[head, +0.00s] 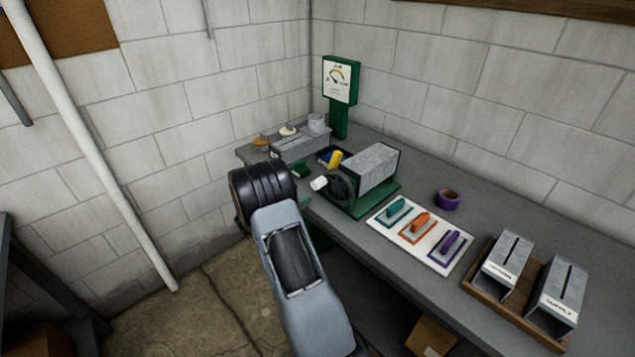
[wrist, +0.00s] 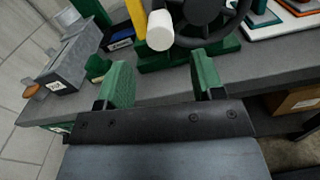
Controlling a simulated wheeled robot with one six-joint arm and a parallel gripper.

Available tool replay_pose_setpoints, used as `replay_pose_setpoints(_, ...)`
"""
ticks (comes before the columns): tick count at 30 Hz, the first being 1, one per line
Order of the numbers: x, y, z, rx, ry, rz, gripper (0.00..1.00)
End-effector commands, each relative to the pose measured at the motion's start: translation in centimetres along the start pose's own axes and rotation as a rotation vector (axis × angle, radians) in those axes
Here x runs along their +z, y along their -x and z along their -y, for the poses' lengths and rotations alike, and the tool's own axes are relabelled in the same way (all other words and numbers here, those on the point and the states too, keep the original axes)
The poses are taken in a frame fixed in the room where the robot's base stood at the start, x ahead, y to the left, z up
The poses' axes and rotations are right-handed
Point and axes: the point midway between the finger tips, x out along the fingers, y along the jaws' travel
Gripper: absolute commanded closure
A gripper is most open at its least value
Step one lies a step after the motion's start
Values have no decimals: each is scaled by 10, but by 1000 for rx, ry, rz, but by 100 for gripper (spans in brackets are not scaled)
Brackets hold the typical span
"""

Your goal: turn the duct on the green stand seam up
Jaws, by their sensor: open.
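The duct (head: 375,168) is a grey sheet-metal box lying on the green stand (head: 383,203) on the bench. I cannot make out a seam on its visible faces. A black handwheel (head: 342,187) with a white knob (head: 319,183) is at its near-left end. In the wrist view the handwheel (wrist: 188,36), knob (wrist: 160,31) and part of the stand (wrist: 228,46) show at the top; the duct does not show there. My gripper (wrist: 163,62) is open and empty, its green-padded fingers apart, short of the knob and wheel. In the head view my arm hides the fingers.
A green gauge post (head: 340,85) and a slotted metal box (head: 300,143) stand behind, near a blue bin (head: 325,156) and yellow object (head: 335,160). Right are a board (head: 437,258) with three trowel-like tools, a purple roll (head: 448,199) and a wooden tray (head: 505,308) with two slotted ducts.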

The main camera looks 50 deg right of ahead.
Motion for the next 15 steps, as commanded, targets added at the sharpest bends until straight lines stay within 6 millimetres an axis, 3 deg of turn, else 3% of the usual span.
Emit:
replay_pose_setpoints(6,2,-42,0,-3,0,-1,38)
replay_pose_setpoints(15,1,-75,0,-1,0,-1,38)
